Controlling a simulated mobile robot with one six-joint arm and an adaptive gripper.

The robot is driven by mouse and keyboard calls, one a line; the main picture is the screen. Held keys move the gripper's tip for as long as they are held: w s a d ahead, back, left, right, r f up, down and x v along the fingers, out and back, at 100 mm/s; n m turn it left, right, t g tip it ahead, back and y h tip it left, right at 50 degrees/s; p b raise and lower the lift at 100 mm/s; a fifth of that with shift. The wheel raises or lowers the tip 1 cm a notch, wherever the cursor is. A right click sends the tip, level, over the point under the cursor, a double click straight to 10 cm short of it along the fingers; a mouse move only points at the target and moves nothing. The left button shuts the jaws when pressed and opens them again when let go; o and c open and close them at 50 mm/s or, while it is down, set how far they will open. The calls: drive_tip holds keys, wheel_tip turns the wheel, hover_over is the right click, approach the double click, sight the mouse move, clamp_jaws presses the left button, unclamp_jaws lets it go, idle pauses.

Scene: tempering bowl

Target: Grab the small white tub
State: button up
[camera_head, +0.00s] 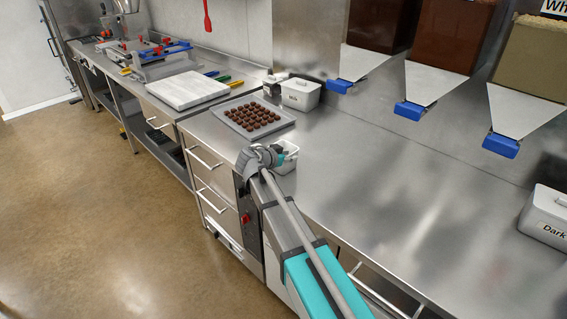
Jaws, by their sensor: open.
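A small white tub (288,158), open at the top, stands on the steel counter near its front edge, just past the end of my arm. My gripper (279,156) is at the tub's left side. My own wrist hides the gripper's fingers and the tub's left part. I cannot tell whether the fingers touch the tub. The gripper is open.
A tray of chocolates (252,117) lies behind the tub. A lidded white container (300,95) stands against the back wall. Dispensers with blue ends (409,110) hang over the counter. A container marked Dark (545,215) stands at right. The counter's middle (400,190) is clear.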

drive_tip(key=shift+x, duration=0.95)
clamp_jaws()
